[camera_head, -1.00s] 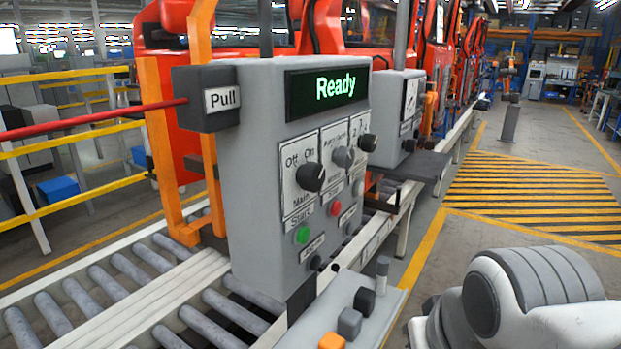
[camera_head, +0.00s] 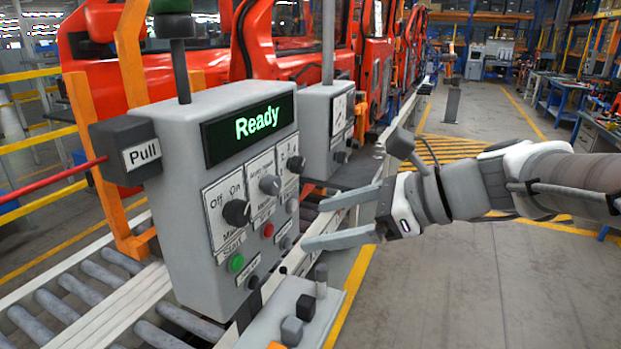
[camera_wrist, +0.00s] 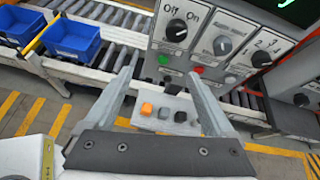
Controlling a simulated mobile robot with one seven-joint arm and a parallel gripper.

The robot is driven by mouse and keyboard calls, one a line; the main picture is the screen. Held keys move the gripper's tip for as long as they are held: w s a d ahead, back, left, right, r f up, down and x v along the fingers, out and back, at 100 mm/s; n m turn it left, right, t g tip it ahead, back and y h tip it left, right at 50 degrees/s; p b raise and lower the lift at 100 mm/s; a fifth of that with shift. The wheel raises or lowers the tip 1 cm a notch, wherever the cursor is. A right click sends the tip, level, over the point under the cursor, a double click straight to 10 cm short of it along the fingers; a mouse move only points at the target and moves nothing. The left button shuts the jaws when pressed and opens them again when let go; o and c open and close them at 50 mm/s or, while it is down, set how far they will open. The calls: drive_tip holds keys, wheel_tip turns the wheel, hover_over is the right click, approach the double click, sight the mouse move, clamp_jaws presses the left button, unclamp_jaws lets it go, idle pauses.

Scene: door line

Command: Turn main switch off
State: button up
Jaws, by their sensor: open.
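The main switch (camera_head: 236,213) is a black rotary knob on the left plate of a grey control box (camera_head: 180,200), under the words Off and On. Its pointer mark looks turned toward On. It also shows in the wrist view (camera_wrist: 177,30), near the top. My gripper (camera_head: 312,222) is open and empty, to the right of the box. Its two fingers point left toward the panel and are apart from the knob. In the wrist view the open fingers (camera_wrist: 160,83) reach up below the panel.
The box's display (camera_head: 250,130) reads Ready. Other knobs, a green button (camera_head: 236,262) and a red button (camera_head: 268,230) sit close to the main switch. A lower grey console (camera_head: 285,320) with several buttons stands in front. A roller conveyor (camera_head: 90,290) runs behind.

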wheel_tip(320, 180, up, 2)
drive_tip(key=w+m+y, duration=0.1)
drive_tip(key=w+m, duration=0.1)
approach(244, 214)
drive_tip(key=shift+t, duration=0.4)
drive_tip(key=x, duration=0.9)
drive_tip(key=shift+a+f+p, duration=0.25)
drive_tip(key=shift+a+p, duration=0.1)
drive_tip(key=shift+c, duration=0.3)
drive_tip(key=c, duration=1.3)
